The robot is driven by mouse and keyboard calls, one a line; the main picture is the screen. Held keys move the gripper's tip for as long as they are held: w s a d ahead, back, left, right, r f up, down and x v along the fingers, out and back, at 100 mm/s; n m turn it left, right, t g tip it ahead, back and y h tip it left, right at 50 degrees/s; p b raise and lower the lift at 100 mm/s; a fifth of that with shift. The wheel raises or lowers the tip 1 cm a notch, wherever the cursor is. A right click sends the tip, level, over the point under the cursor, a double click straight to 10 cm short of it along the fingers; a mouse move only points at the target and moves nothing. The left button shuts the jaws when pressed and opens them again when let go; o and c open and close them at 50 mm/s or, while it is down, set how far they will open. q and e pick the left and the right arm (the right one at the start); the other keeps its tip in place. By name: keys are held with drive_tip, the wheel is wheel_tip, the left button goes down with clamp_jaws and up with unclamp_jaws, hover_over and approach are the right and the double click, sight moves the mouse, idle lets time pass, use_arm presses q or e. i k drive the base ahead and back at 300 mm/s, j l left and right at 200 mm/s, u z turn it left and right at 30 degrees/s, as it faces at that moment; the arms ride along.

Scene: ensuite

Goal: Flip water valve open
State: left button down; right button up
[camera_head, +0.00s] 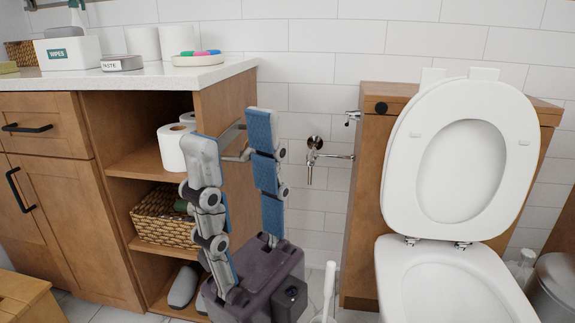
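The water valve (313,147) is a small metal fitting on the white tiled wall, left of the toilet. A short pipe runs right from it toward the wooden toilet cabinet, and a stub points down. My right gripper (231,128) is in the lower middle of the view, left of the valve. Its two blue-padded fingers point up and stand apart, with no object gripped between them. The fingers look clear of the valve, though the depth gap is hard to tell. My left gripper is not in view.
A wooden vanity (228,100) with open shelves stands left, beside my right gripper, holding paper rolls and a wicker basket (163,219). A metal bar fixture shows behind the fingers. The toilet (405,180) with raised lid stands right. A white brush handle (328,290) stands before the wall.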

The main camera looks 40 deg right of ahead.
sight(311, 158)
drive_tip(key=z, duration=1.35)
